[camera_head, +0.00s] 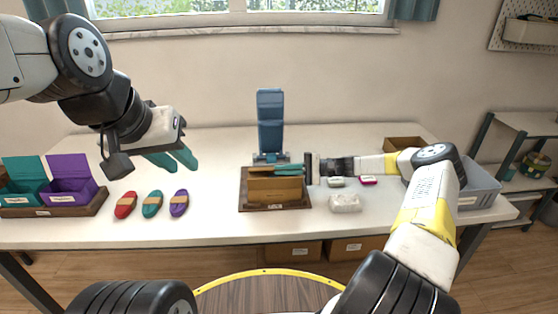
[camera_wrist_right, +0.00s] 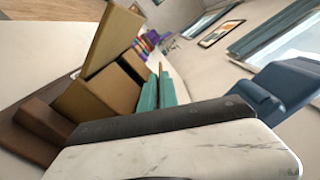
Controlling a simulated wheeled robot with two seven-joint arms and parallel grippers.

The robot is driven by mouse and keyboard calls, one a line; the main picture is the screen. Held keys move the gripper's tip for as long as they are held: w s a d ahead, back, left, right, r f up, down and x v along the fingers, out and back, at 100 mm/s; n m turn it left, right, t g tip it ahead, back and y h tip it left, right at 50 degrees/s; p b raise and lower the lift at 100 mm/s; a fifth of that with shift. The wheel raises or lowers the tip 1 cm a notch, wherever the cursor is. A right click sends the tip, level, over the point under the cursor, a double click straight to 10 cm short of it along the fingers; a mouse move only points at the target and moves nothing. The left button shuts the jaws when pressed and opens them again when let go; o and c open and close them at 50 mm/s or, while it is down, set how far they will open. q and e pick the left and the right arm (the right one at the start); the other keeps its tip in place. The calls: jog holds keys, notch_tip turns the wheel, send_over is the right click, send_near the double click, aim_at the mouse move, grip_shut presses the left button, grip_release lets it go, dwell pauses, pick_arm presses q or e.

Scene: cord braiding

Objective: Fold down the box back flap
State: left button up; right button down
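The brown cardboard box (camera_head: 275,190) sits in a dark wooden tray (camera_head: 245,205) mid-table. In the right wrist view the box (camera_wrist_right: 98,92) has one panel (camera_wrist_right: 113,42) standing up and tilted; I cannot tell for sure which flap it is. My right gripper (camera_head: 284,168) reaches in from the right over the box's back edge. Its teal fingers (camera_wrist_right: 157,92) are close together beside the box's back side, with nothing visible between them; contact with the flap is unclear. My left gripper (camera_head: 172,158) hangs empty above the table at left, its teal fingers apart.
A blue stand (camera_head: 270,120) rises behind the box. Red, teal and purple cord bundles (camera_head: 152,204) lie left, near the teal and purple boxes (camera_head: 70,182). A white lump (camera_head: 345,203) and small labelled pieces (camera_head: 368,180) lie right, before a grey bin (camera_head: 480,187).

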jog(key=c, duration=1.6)
grip_release()
